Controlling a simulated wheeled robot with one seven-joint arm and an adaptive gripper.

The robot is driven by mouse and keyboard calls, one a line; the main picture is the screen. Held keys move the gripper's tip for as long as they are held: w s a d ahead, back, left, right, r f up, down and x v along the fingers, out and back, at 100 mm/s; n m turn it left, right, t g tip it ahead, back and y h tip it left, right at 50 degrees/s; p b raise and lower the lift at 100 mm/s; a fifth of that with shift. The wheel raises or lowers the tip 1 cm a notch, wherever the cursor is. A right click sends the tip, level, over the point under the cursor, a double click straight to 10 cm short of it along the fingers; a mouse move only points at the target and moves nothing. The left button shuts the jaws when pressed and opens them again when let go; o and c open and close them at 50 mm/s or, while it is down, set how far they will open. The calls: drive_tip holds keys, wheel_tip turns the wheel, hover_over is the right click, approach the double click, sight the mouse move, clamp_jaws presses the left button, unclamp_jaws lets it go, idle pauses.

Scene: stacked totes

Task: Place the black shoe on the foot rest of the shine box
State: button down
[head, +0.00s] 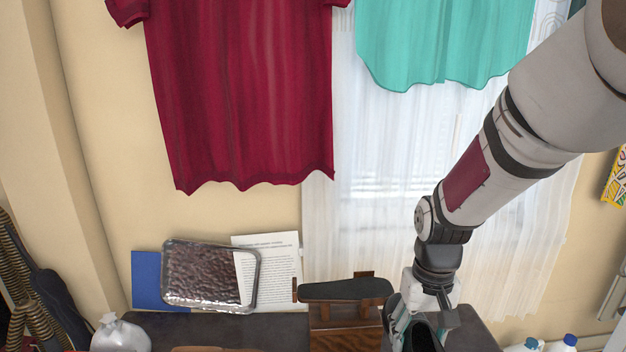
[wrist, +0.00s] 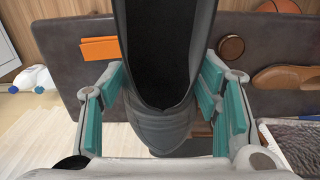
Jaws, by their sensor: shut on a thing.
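The black shoe (wrist: 165,128) fills the middle of the wrist view, its dark opening facing the camera. My gripper (wrist: 160,98) is shut on it, with teal finger pads on both sides. In the head view my gripper (head: 418,315) and the shoe (head: 424,338) are at the bottom edge, partly cut off. The shine box (head: 340,335) is brown wood and stands just left of them. Its dark, sole-shaped foot rest (head: 345,290) is on top and bare. The shoe is to the right of the foot rest and appears apart from it.
A foil-like tray (head: 208,275), a blue folder (head: 147,280) and a printed sheet (head: 283,270) are at the back left. White bottles (head: 568,343) stand at the right.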

wheel_tip(320, 180, up, 7)
drive_tip(key=p, duration=1)
drive_tip(key=shift+r, duration=0.15)
wheel_tip(320, 180, up, 7)
drive_tip(key=s+p, duration=0.2)
drive_tip(key=p, duration=1)
drive_tip(key=shift+s+p, duration=0.4)
drive_tip(key=shift+f, duration=0.2)
